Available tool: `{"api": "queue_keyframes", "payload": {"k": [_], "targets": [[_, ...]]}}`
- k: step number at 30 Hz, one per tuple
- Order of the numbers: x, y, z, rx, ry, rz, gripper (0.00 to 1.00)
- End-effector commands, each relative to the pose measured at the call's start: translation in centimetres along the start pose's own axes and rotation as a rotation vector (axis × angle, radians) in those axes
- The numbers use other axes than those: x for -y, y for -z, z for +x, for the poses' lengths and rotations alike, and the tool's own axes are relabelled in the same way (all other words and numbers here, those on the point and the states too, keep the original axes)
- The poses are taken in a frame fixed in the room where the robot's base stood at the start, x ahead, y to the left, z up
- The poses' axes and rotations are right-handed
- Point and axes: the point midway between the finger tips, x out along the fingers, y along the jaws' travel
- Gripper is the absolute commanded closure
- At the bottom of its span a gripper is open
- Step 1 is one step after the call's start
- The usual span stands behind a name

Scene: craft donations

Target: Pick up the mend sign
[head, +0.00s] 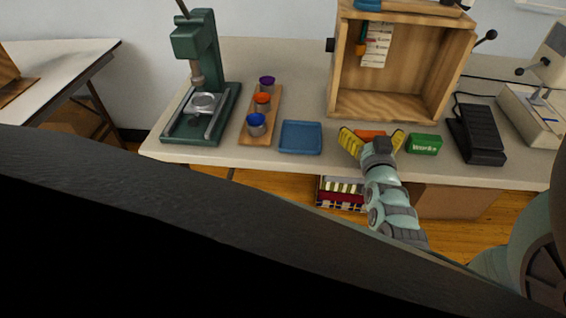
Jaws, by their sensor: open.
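My gripper (371,134) is at the front part of the workbench, with its two yellow fingers spread wide. An orange block (370,132) shows between the fingers, partly hidden by my gripper. I cannot read any lettering on it, so I cannot tell whether it is the mend sign. A small green block sign (424,145) with white lettering, seemingly "Works", stands just right of my gripper on the bench. The fingers do not visibly hold anything.
A blue tray (301,138) lies left of my gripper. A wooden board (245,137) holds three coloured cups. A green press (195,45) stands farther left. An open wooden box (390,104) stands behind, and a black pedal (477,134) lies right on the bench (300,75).

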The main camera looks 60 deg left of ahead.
Motion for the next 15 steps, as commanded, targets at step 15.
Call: {"api": "queue_keyframes", "payload": {"k": [15], "targets": [[-0.02,-0.03,-0.06,0.0,0.0,-0.001,0.38]]}}
